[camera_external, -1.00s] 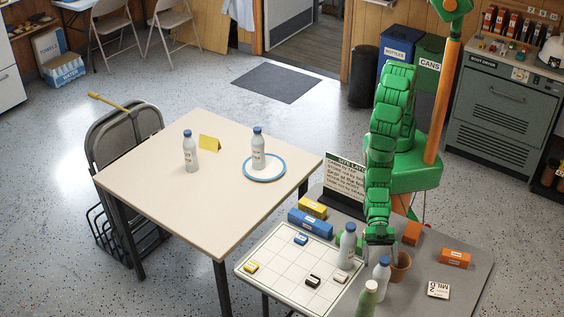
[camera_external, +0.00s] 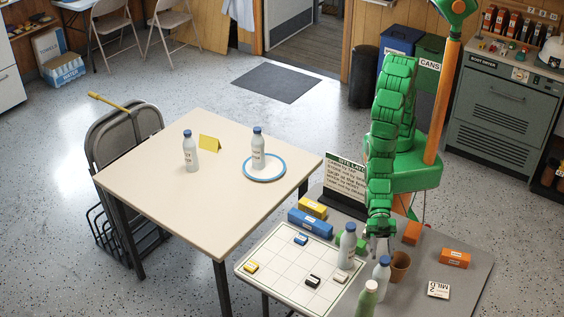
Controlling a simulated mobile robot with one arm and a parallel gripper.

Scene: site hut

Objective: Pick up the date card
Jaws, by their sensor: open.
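A small white card (camera_external: 438,289) with black print lies flat on the grey table (camera_external: 470,272), at its front right. It looks like the date card, but its print is too small to read surely. A yellow folded card (camera_external: 209,143) stands on the cream table (camera_external: 200,215). My gripper (camera_external: 379,248) points down over the grey table, up and left of the white card and apart from it. It is open, and nothing shows in it. Its fingertips are small and partly hidden among the bottles.
Bottles with blue caps (camera_external: 347,246) (camera_external: 381,275) and a green bottle (camera_external: 367,300) stand close to my gripper. A brown pot (camera_external: 400,266) is between it and the white card. Orange boxes (camera_external: 454,258) lie behind the card. Bare tabletop surrounds the card.

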